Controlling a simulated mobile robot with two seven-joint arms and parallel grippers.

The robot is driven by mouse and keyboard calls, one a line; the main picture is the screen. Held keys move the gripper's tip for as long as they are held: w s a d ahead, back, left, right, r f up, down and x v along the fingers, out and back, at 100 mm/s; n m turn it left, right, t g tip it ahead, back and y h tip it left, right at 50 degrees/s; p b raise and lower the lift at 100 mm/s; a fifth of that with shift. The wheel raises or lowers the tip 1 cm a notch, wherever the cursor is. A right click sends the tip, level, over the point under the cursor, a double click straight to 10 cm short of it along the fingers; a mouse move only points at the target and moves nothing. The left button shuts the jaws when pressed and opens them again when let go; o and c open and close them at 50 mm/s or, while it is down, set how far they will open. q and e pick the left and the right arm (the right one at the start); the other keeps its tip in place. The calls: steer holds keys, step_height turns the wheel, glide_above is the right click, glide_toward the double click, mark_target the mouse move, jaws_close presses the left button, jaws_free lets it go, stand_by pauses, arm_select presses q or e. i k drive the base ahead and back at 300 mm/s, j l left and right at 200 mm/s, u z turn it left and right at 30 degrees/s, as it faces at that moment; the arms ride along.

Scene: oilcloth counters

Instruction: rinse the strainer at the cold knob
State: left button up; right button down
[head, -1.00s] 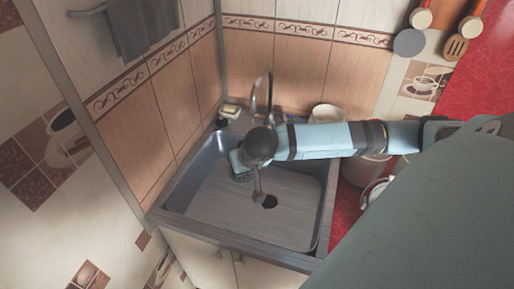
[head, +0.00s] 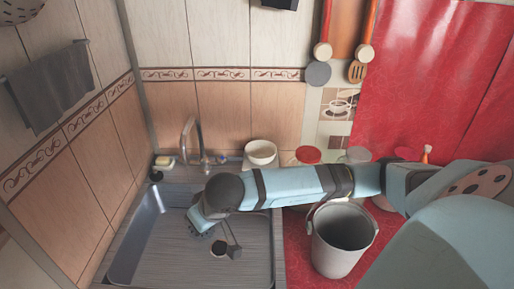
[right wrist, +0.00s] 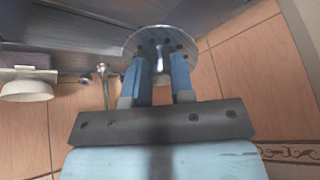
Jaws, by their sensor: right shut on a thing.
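My right gripper (right wrist: 163,72) is shut on the strainer (right wrist: 147,40), a round grey metal disc with small holes, in the right wrist view. In the head view my right arm reaches in from the right, with the gripper (head: 203,219) low over the sink (head: 165,255). The strainer there is mostly hidden under the gripper. The curved metal faucet (head: 190,130) stands at the sink's back edge. It also shows upside down in the right wrist view (right wrist: 103,78). Small knobs (head: 221,159) sit by its base; I cannot tell clearly which is cold. My left gripper is out of view.
A white bowl (head: 261,153) stands behind my arm. A grey bucket (head: 341,245) is on the red counter at right. A sponge (head: 164,161) lies at the back left corner. The left of the basin is clear.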

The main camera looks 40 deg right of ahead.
mark_target(221, 159)
steer(key=j+z, duration=0.1)
steer(key=z, duration=0.4)
steer(key=j+z, duration=0.1)
steer(key=z, duration=0.4)
steer(key=k+z, duration=0.1)
steer(key=z, duration=0.4)
